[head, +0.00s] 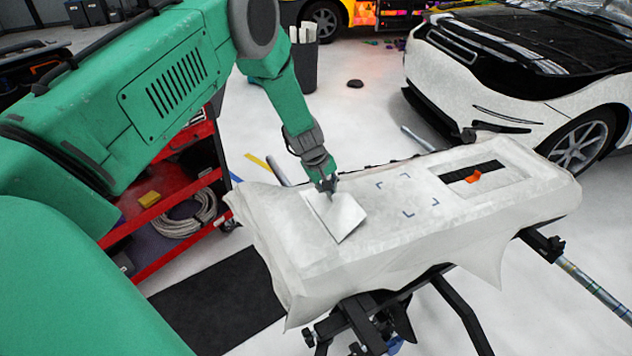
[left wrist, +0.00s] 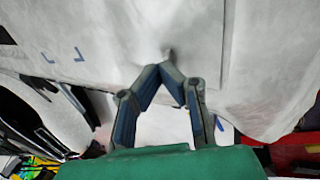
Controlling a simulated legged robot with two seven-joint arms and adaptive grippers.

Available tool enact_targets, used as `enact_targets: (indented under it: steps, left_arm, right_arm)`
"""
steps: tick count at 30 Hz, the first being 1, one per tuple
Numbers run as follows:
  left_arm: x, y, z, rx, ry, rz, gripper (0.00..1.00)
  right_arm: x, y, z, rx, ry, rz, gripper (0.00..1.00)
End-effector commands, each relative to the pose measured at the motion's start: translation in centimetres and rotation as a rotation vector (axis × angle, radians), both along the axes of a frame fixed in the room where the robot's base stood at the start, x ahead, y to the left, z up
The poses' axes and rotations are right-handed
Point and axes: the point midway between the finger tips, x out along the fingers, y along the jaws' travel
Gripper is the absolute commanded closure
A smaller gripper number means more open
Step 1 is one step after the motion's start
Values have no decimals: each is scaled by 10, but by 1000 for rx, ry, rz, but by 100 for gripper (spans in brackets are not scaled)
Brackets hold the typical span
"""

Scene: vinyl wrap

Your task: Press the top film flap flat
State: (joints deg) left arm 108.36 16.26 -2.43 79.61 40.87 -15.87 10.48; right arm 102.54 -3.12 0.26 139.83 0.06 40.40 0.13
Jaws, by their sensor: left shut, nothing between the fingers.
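The top film flap (head: 343,218) is a pale, roughly square sheet on the left part of the white-covered panel (head: 440,222). Its lower edge casts a dark shadow, so it looks slightly raised there. My left gripper (head: 328,188) points down at the flap's upper edge, with its fingers closed and empty. In the left wrist view the fingertips of my left gripper (left wrist: 168,64) meet over the white film (left wrist: 120,30), with a small shadow beside them; I cannot tell whether they touch. My right gripper is not in view.
Blue corner marks (head: 408,194) lie right of the flap. A black strip with an orange piece (head: 474,176) lies farther right. The panel rests on a black stand (head: 372,320). A red cart (head: 165,235) stands at left, a white car (head: 500,80) behind.

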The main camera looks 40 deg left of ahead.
Motion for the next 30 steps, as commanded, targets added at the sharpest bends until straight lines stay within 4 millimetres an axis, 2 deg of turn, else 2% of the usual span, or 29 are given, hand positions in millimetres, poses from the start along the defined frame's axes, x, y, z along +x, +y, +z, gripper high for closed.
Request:
enact_targets:
  steps: [10, 30]
  left_arm:
    - [4, -4, -12, -1, 0, -1, 100]
    - [7, -6, -15, -1, 2, -1, 100]
  right_arm:
    - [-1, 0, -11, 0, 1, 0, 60]
    - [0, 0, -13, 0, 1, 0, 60]
